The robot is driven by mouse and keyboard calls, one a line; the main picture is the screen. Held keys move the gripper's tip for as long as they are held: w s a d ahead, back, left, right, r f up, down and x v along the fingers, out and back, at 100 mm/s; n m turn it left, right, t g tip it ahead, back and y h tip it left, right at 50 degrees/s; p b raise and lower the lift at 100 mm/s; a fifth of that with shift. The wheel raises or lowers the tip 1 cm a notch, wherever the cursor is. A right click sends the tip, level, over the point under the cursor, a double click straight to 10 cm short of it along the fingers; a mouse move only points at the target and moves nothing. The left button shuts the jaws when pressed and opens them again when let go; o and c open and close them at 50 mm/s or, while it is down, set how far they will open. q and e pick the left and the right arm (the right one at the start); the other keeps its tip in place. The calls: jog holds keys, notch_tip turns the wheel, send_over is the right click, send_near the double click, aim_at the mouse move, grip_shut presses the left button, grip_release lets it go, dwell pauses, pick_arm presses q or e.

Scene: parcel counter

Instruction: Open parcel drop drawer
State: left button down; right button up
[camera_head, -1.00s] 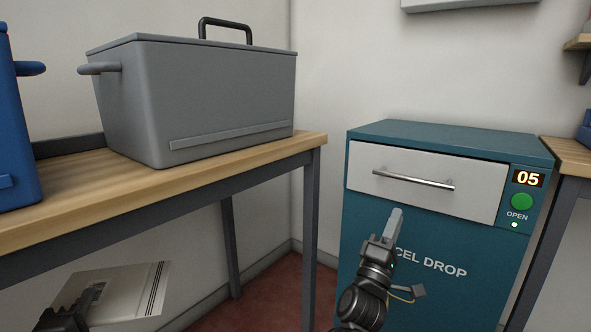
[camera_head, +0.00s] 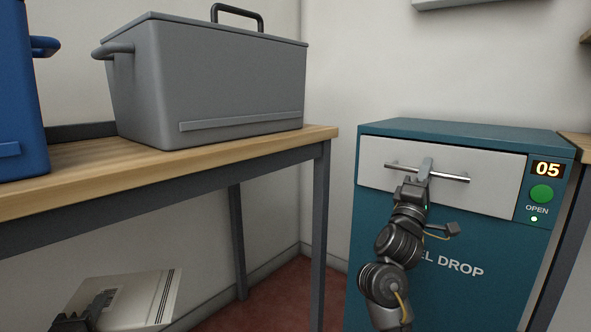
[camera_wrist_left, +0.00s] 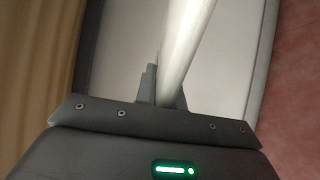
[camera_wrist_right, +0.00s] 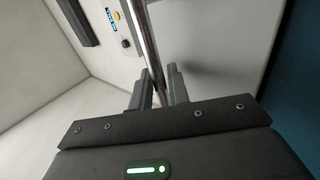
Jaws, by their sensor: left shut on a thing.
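The parcel drop cabinet (camera_head: 450,225) is teal with a white drawer front (camera_head: 490,195), flush and closed. A horizontal metal bar handle (camera_head: 452,178) crosses the drawer front. My right gripper (camera_head: 425,170) is at the handle's middle. In the right wrist view the bar (camera_wrist_right: 146,40) runs between the two fingers (camera_wrist_right: 157,88), which look apart around it. My left gripper (camera_head: 103,300), low at the left, is shut on a white parcel (camera_head: 140,290) with dark stripes and a label. In the left wrist view the parcel's edge (camera_wrist_left: 187,40) is between the fingers.
A green button (camera_head: 541,193), an OPEN label and a 05 display (camera_head: 547,169) are right of the drawer. A wooden table (camera_head: 60,196) at left carries a grey lidded bin (camera_head: 215,95) and a blue bin (camera_head: 20,110). Red floor (camera_head: 285,290) shows between table and cabinet.

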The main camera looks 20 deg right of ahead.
grip_shut()
